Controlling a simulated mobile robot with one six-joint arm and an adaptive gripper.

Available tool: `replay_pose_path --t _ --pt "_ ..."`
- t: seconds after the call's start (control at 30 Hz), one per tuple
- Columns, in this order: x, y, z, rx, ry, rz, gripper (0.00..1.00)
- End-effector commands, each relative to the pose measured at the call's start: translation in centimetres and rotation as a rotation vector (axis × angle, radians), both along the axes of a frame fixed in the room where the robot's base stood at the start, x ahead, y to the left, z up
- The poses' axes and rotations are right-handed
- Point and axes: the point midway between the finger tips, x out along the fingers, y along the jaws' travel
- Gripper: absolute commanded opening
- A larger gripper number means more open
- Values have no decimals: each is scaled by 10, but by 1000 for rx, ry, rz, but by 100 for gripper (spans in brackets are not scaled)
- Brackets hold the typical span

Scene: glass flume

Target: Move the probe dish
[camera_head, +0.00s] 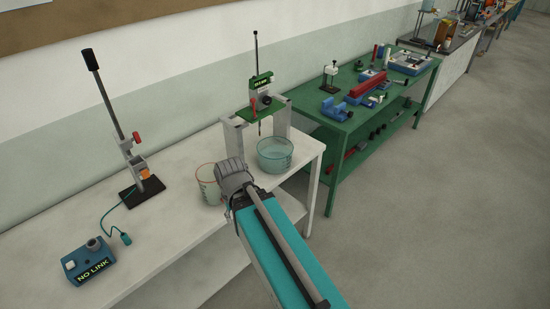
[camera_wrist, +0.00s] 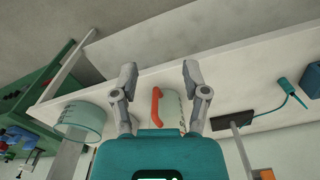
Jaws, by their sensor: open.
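A clear, bluish glass dish (camera_head: 275,154) stands on the white bench, just in front of a grey frame with a green crosspiece (camera_head: 262,108). A thin probe (camera_head: 259,128) hangs from the crosspiece near the dish's back left rim. The dish also shows at the left of the wrist view (camera_wrist: 82,120). My gripper (camera_head: 232,172) is left of the dish in the head view, and its tips are hard to make out there.
A glass beaker (camera_head: 208,187) with an orange rim and handle stands beside my gripper. A clamp stand (camera_head: 142,190) and a blue "NO LINK" box (camera_head: 88,264) with a cable are at left. A green table (camera_head: 338,128) holding tools stands at right.

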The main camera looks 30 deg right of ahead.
Motion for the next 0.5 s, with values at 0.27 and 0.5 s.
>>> replay_pose_path --t 0.27,0.5 --pt "0 0 0 0 0 0 57" --pt "0 0 -12 0 0 0 12"
